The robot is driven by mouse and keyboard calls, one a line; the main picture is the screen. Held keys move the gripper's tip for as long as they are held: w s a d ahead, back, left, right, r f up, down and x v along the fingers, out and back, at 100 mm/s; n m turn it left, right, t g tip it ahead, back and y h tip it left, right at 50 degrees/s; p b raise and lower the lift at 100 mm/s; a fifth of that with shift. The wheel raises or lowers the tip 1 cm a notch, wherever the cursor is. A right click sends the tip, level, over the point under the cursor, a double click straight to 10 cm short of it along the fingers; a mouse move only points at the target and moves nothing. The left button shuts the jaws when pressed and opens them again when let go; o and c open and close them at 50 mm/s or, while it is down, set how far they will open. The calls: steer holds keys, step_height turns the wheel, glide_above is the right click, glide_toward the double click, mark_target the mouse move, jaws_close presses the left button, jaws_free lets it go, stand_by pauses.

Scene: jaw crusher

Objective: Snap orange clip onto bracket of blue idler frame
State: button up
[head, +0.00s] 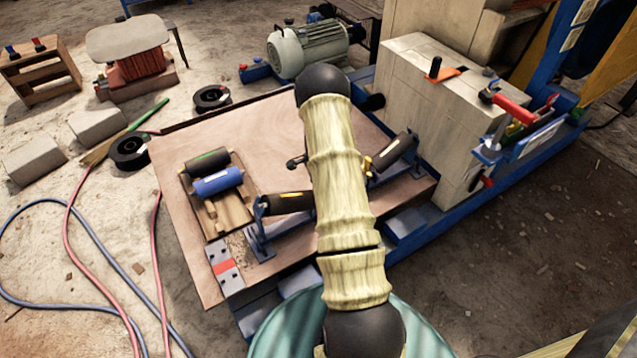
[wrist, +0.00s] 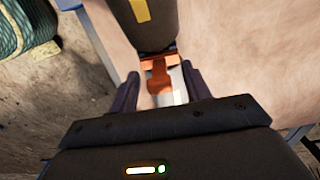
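In the wrist view, my gripper (wrist: 159,82) has its two dark fingers apart. The orange clip (wrist: 159,76) lies between them, at the end of a black roller (wrist: 149,22) with a yellow stripe. A gap shows beside the clip's narrow part, and I see no clear finger contact. Pale metal shows just beneath the clip. In the head view, the blue idler frame (head: 262,236) stands on the wooden board, with black rollers at its left (head: 288,203) and right (head: 393,155). My arm covers the frame's middle and hides my fingers there.
The wooden board (head: 265,135) has bare room behind the frame. A wooden tray (head: 230,214) with a green-striped and a blue roller lies to the left. A red-and-grey plate (head: 226,268) lies near the front edge. A pale block (head: 425,105) stands to the right.

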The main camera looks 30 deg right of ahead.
steer(key=shift+r, duration=0.15)
step_height(320, 180, up, 17)
steer(key=p, duration=0.4)
stand_by(0.6)
steer(key=shift+r, duration=0.1)
steer(key=c, duration=0.4)
steer(key=shift+a+r, duration=0.2)
steer(key=shift+a, duration=0.1)
steer(key=shift+c, duration=1.4)
steer(key=a+r+n, duration=0.1)
steer(key=a, duration=0.1)
steer(key=s+a+r+n, duration=0.1)
steer(key=a+r, duration=0.1)
steer(key=s+a+r+n, duration=0.1)
steer(key=a, duration=0.1)
steer(key=shift+r+n+t, duration=0.2)
steer(key=shift+n+t, duration=0.1)
steer(key=shift+n, duration=0.1)
jaws_close()
steer(key=s+a+r+n+t, duration=0.1)
steer(key=s+a+r+n, duration=0.3)
steer(key=s+a+n, duration=0.3)
steer(key=s+a+r+n+t, duration=0.1)
steer(key=s+a+r+n, duration=0.3)
steer(key=s+a+n, duration=0.3)
steer(key=s+a, duration=0.3)
steer(key=shift+s+a+r+n, duration=0.15)
steer(key=shift+s+r+n, duration=0.05)
steer(key=shift+r+n, duration=0.1)
